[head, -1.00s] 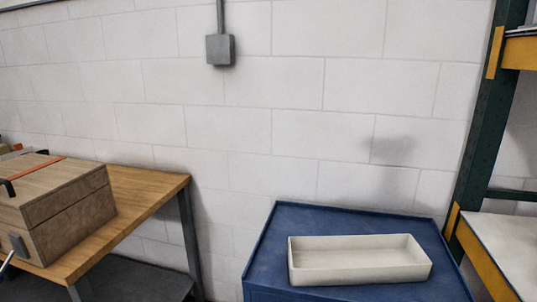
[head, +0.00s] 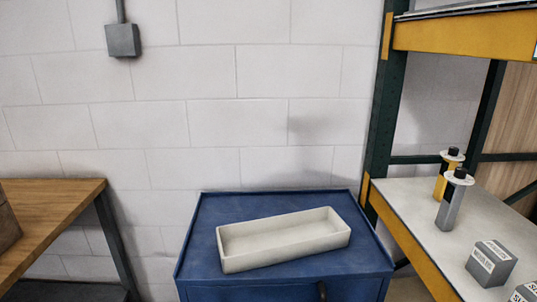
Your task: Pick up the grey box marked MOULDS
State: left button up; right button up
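A grey box with white labels (head: 491,264) stands on the pale shelf board at the lower right of the head view. Its lettering is small and slanted, and I cannot read it surely as MOULDS. A second grey box with a white label (head: 524,293) is cut off by the bottom right corner, and only part of its lettering shows. Neither of my grippers is in view.
The boxes are on a rack with a yellow beam (head: 412,240) and a dark green post (head: 388,110). A grey bottle-like item (head: 448,207) and a yellow one (head: 440,187) stand behind. An empty cream tray (head: 283,258) rests on a blue cabinet (head: 205,225). A wooden bench (head: 50,205) is left.

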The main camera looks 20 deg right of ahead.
aim_at(491, 264)
jog(key=z, duration=2.25)
